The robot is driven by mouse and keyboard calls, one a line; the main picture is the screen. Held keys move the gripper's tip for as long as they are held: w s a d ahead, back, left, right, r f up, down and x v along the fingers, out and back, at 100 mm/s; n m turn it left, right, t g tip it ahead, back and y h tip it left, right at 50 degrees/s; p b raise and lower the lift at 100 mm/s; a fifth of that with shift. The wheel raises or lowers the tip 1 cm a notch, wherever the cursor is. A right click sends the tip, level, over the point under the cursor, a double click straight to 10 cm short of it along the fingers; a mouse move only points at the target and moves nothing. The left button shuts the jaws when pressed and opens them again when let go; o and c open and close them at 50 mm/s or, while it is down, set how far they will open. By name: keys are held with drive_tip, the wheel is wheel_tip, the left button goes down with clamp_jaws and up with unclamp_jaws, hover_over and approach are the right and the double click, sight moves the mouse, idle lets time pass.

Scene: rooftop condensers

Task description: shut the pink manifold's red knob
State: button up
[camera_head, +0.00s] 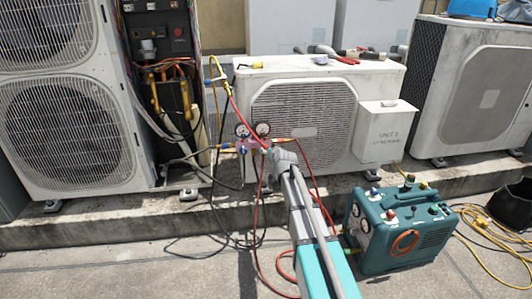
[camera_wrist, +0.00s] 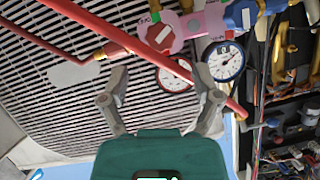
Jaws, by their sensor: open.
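The pink manifold (camera_head: 244,147) hangs in front of the middle condenser, under two round gauges. In the wrist view the pink manifold (camera_wrist: 197,24) is at the top, with a blue knob (camera_wrist: 240,15) on its right end. The red knob (camera_wrist: 115,32) appears at its left end, partly crossed by a red hose. My gripper (camera_wrist: 158,76) is open and empty, its fingers spread below the manifold in the wrist view. The red gauge (camera_wrist: 174,76) shows between the fingertips. In the head view my gripper (camera_head: 277,152) is close to the manifold's right end and hides part of it.
A red hose (camera_wrist: 150,53) slants across the wrist view in front of the manifold. The blue-rimmed gauge (camera_wrist: 224,62) is beside the right finger. An open wiring cabinet (camera_head: 165,80) stands left. A teal recovery machine (camera_head: 400,225) and loose hoses lie on the ground at right.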

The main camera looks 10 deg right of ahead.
sight(266, 149)
drive_tip(key=shift+b+x, duration=1.05)
drive_tip(key=shift+x, duration=2.45)
clamp_jaws()
drive_tip(key=shift+d+m+y, duration=0.1)
drive_tip(key=shift+m+y, duration=0.2)
drive_tip(key=m+y+b, duration=0.2)
drive_tip(key=m, duration=0.1)
drive_tip(key=shift+f+m+t, duration=0.15)
drive_tip(key=shift+m+t, duration=0.15)
drive_tip(key=shift+m+t+y+b, duration=0.3)
drive_tip(key=shift+m+y+b, duration=0.4)
drive_tip(key=shift+m+b, duration=0.4)
drive_tip(key=shift+m+t+y+b, duration=0.4)
drive_tip(key=shift+m+b, duration=0.05)
drive_tip(key=shift+m, duration=0.65)
